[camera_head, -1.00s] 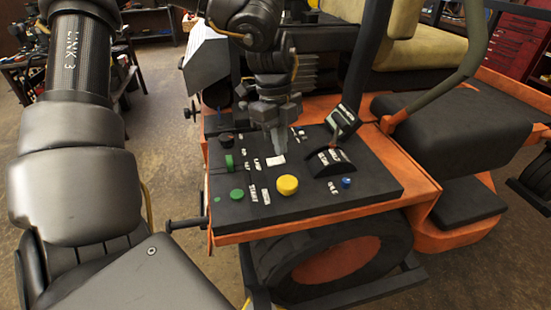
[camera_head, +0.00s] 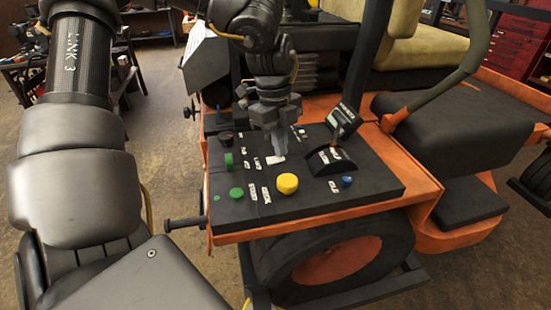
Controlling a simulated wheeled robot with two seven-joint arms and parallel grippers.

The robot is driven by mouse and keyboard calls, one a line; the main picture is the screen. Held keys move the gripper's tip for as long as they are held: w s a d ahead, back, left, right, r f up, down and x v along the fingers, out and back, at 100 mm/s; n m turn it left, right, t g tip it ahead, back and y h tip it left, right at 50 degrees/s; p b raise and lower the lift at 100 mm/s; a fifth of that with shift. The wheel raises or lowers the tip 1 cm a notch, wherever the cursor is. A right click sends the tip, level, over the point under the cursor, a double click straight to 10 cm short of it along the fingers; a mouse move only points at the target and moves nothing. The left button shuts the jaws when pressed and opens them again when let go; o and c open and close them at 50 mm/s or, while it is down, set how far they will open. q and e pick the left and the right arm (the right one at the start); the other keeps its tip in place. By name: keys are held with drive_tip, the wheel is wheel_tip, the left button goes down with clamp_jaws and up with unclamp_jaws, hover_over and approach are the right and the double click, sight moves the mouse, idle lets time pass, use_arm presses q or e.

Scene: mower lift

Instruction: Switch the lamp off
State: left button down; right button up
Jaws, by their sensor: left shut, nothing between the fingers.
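The black control panel (camera_head: 330,190) of the orange mower carries the controls. A small white switch or plate (camera_head: 275,160) lies on its left-middle part; its label is too small to read. My left gripper (camera_head: 281,151) points down at the panel, shut and empty, its tips right beside the white piece. I cannot tell whether they touch it. A small green spot (camera_head: 217,198) shows at the panel's front left corner; I cannot tell whether it is a lamp. My right gripper is not in view.
A yellow knob (camera_head: 287,183), a green button (camera_head: 236,193), an upright green control (camera_head: 229,160) and a blue knob (camera_head: 347,181) surround the gripper. A black lever (camera_head: 343,120) stands to its right. The mower's seat (camera_head: 417,48) is behind.

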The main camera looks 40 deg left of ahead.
use_arm(q)
drive_tip(key=shift+f+b, duration=0.3)
drive_tip(key=shift+f, duration=0.05)
drive_tip(key=shift+r+p, duration=1.95)
drive_tip(key=shift+r, duration=1.55)
